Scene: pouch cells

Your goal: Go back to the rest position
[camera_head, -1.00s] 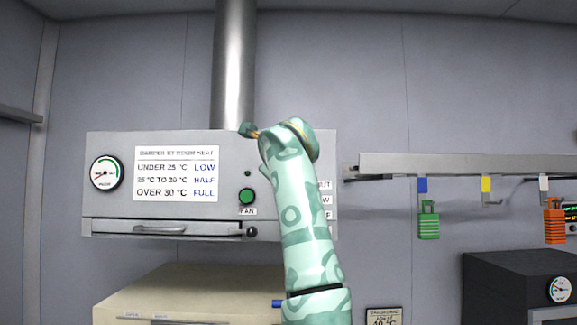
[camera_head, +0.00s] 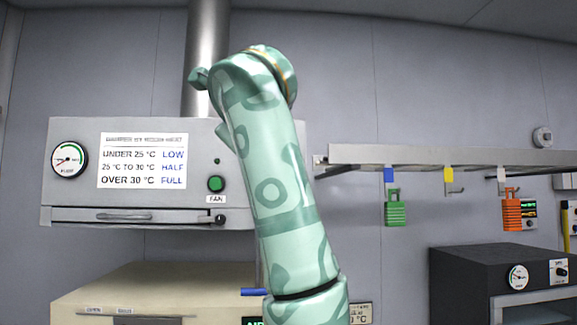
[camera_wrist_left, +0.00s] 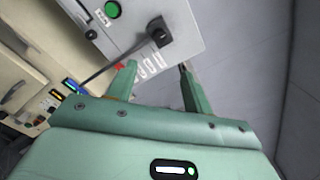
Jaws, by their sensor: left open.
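My left gripper (camera_wrist_left: 157,67) shows in the left wrist view with its two green fingers apart and nothing between them. In the head view, one of my patterned green arms rises from the bottom middle and bends at the top, in front of the right part of the grey hood (camera_head: 75,205). It hides the hood's right end. The gripper itself cannot be made out there. My right gripper is not in view.
A metal pipe (camera_head: 207,40) rises from the hood. A cream cabinet (camera_head: 160,285) stands below it. A dark oven (camera_head: 480,270) stands below the rail.

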